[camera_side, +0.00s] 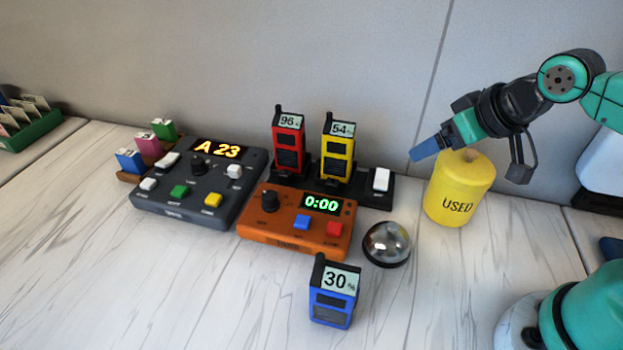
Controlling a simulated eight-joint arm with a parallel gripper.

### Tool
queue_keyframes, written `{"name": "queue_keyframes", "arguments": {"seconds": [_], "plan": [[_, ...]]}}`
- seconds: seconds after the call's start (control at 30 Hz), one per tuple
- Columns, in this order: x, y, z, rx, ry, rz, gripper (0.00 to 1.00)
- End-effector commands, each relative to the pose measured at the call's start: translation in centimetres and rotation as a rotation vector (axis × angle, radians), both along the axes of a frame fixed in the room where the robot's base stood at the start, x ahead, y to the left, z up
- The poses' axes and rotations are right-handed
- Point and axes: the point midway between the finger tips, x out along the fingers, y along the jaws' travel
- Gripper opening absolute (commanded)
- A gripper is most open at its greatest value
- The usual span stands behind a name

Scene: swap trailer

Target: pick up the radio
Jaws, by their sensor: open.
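Three radios show in the side view. A blue radio (333,297) stands upright at the front of the table, its screen reading 30 %. A red radio (288,146) reading 96 and a yellow radio (338,152) reading 54 % stand upright in a black charging dock (379,197) with a white switch. My gripper (424,150) is open and empty, up at the right just above and left of the yellow canister. It is well apart from the blue radio, and to the right of the yellow one.
A yellow canister marked USED (458,195) stands below my gripper. A silver bell (387,244) and an orange timer box (270,236) lie between dock and blue radio. A dark control box (195,210) stands left. The front left table is clear.

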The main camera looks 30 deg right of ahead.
Motion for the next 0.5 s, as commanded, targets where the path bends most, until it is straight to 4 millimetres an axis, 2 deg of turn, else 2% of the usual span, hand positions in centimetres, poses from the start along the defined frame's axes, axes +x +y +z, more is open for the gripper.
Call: {"name": "queue_keyframes", "arguments": {"seconds": [0.17, 0.27, 0.37, 0.5], "plan": [[0.1, 0.1, 0.1, -0.001, 0.002, 0.004, 0.76], [0.8, 0.4, 0.7, -0.006, 0.014, 0.034, 0.76], [2.5, 1.2, 1.8, -0.018, 0.041, 0.101, 0.76], [6.2, 3.0, 3.2, -0.04, 0.091, 0.242, 0.76]]}}
